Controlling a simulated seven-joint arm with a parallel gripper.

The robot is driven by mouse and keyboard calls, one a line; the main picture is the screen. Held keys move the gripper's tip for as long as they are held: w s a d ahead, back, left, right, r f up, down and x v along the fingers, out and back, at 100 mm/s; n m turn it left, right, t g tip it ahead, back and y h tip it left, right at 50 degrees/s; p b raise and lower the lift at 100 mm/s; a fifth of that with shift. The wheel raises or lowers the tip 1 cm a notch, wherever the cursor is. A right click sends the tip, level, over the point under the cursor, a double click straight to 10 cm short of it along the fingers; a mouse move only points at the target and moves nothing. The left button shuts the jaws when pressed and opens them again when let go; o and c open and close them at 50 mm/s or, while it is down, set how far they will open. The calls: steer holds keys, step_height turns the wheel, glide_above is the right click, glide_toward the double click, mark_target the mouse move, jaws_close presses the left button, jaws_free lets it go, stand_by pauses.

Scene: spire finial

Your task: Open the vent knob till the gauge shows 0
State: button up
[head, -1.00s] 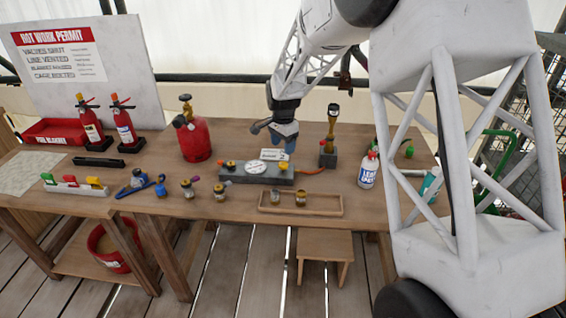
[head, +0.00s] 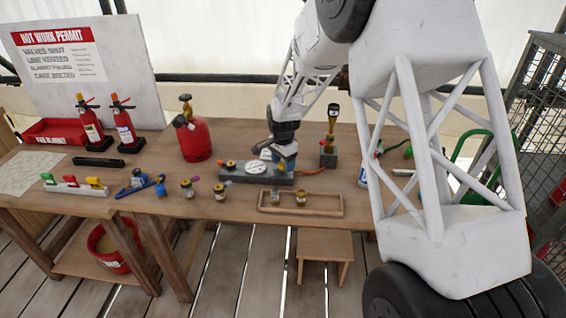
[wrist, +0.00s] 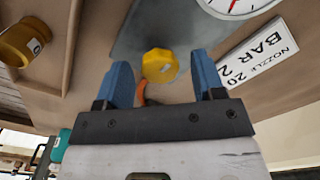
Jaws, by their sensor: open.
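A grey manifold block (head: 246,178) with a round white gauge (head: 257,168) lies on the workbench. The gauge's lower edge and part of a red needle show in the wrist view (wrist: 236,6); the reading cannot be told. A yellow knob (wrist: 160,65) at one end of the block appears between my blue fingertips in the wrist view; I take it for the vent knob. My gripper (head: 286,164) is open over the block's right end and hides this knob in the head view. I see no finger touching the knob. Another yellow knob (head: 231,164) is left of the gauge.
A label card (wrist: 258,50) stands close beside my gripper. A wooden tray (head: 330,208) with brass fittings is in front of the block. A brass-topped post (head: 329,150) stands behind right, and a red gas bottle (head: 195,140) behind left.

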steer(key=c, duration=0.9)
steer(key=shift+c, duration=0.2)
steer(key=shift+n, duration=0.3)
steer(key=n, duration=1.1)
steer(key=shift+n, duration=0.3)
steer(key=o, duration=0.9)
